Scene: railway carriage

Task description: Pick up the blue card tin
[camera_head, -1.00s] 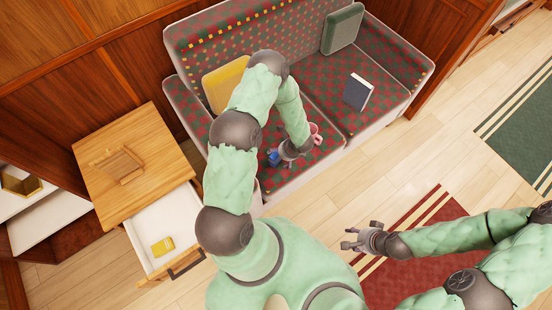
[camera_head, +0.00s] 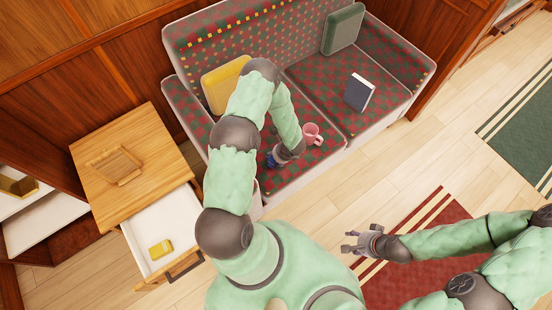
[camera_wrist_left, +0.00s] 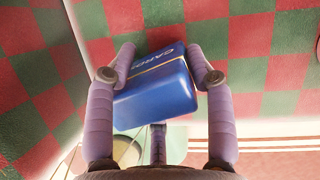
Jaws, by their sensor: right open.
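The blue card tin (camera_wrist_left: 157,92), with pale lettering along its top edge, lies at an angle between the two fingers of my left gripper (camera_wrist_left: 162,58) in the left wrist view. The fingers stand close along both sides of it; firm contact is not clear. In the head view only a small blue part of the tin (camera_head: 270,160) shows on the checked bench seat, beside my left gripper (camera_head: 280,156). My right gripper (camera_head: 352,243) is open and empty above the floor by the red rug.
A pink mug (camera_head: 312,133) stands on the seat just right of my left gripper. A yellow cushion (camera_head: 222,84), a dark book (camera_head: 360,93) and a green cushion (camera_head: 343,29) are on the bench (camera_head: 330,110). An open drawer (camera_head: 185,215) holds a yellow item (camera_head: 160,249).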

